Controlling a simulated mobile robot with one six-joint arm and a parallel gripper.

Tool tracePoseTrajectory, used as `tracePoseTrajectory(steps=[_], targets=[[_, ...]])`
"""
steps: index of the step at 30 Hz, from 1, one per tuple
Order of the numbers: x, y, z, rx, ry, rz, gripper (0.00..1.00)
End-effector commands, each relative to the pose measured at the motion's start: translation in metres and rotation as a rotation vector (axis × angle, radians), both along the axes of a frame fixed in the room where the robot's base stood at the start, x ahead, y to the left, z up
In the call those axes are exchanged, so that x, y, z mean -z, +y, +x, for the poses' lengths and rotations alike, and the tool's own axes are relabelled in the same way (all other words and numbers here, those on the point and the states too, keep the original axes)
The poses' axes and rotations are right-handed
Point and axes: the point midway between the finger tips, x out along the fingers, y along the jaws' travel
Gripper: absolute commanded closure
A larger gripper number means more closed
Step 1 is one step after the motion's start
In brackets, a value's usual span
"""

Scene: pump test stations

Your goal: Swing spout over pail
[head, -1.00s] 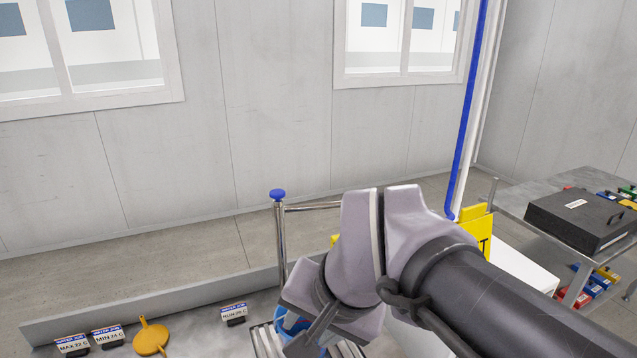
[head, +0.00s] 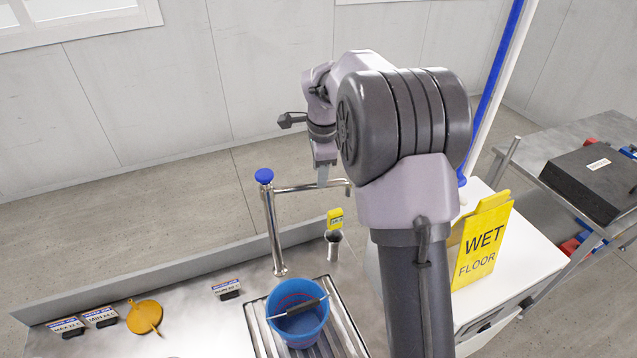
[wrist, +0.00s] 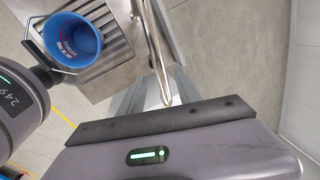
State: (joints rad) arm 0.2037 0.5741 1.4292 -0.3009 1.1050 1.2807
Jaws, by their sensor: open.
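The chrome spout has an upright post (head: 273,230) with a blue cap (head: 264,176). Its horizontal tube (head: 300,187) reaches right, away from above the pail, and its end is near my arm. In the wrist view the chrome tube (wrist: 152,50) runs down toward my gripper. The blue pail (head: 298,318), with a dark handle grip, stands on the ribbed drain of the steel counter, in front of the post. It also shows at the upper left of the wrist view (wrist: 72,36). My gripper (head: 323,176) is open beside the tube; whether it touches is unclear.
A small steel cup (head: 333,244) with a yellow tag stands right of the post. Label stands (head: 226,290) and an orange lid-like disc (head: 145,317) lie left. A yellow wet-floor sign (head: 484,245) stands right of my arm. A black case (head: 598,180) sits on a side table.

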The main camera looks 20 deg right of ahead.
Motion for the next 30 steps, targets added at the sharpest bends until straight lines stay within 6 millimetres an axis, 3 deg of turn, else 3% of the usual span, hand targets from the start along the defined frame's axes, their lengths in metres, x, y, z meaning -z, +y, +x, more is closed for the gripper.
tracePoseTrajectory(steps=[3, 6, 15, 16, 22, 30], targets=[[0.025, -0.001, 0.004, 0.0, 0.001, 0.0, 0.59], [0.035, -0.001, 0.007, -0.001, 0.0, 0.0, 0.59], [0.039, -0.002, 0.008, -0.001, -0.002, -0.001, 0.59], [0.039, -0.002, 0.008, -0.001, -0.002, -0.001, 0.61], [0.039, -0.002, 0.008, -0.001, -0.002, -0.001, 1.0], [0.038, -0.002, 0.008, -0.001, -0.002, -0.001, 1.0]])
